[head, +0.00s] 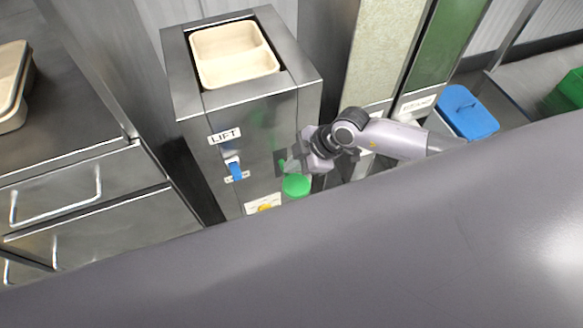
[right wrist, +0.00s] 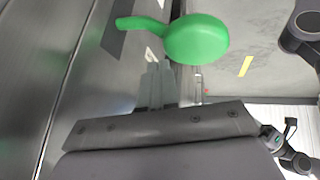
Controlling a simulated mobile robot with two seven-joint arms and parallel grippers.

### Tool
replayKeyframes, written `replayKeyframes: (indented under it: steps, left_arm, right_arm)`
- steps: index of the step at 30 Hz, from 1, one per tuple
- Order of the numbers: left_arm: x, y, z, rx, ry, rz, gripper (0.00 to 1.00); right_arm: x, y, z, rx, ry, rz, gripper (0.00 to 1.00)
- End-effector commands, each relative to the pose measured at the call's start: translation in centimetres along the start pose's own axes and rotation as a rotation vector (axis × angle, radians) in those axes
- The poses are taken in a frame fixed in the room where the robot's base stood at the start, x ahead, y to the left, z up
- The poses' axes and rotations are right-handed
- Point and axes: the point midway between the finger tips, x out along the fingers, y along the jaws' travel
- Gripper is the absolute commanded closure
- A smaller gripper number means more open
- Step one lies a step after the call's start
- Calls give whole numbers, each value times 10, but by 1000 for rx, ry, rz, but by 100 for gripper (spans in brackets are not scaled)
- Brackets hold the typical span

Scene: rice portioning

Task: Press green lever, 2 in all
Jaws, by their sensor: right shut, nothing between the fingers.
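The green lever (head: 296,185) is on the front of the steel lift cabinet (head: 190,95), with its round green end standing out from the panel. In the right wrist view the green lever (right wrist: 195,40) shows as a round disc with a thin arm running left. My right gripper (head: 287,162) is shut and empty, just above the green end in the head view. In the right wrist view my gripper's fingers (right wrist: 157,88) point toward the lever. I cannot tell whether they touch it. My left gripper is not in view.
A divided beige tray (head: 233,54) sits in the cabinet's top. A blue lever (head: 235,171) is under the LIFT label (head: 224,135), and a yellow part (head: 265,208) is lower down. Drawers (head: 85,190) stand at the left. A blue lidded container (head: 467,112) is at the right.

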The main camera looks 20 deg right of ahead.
Motion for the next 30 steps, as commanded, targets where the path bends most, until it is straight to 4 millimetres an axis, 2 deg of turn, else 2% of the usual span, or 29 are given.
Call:
replayKeyframes:
  steps: [3,15,30]
  left_arm:
    - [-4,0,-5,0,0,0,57]
    - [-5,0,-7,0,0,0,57]
    - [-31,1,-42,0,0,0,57]
  right_arm:
    - [-6,4,-4,0,2,3,100]
    - [-8,8,-6,-1,3,8,100]
    - [-41,31,-30,-1,4,9,100]
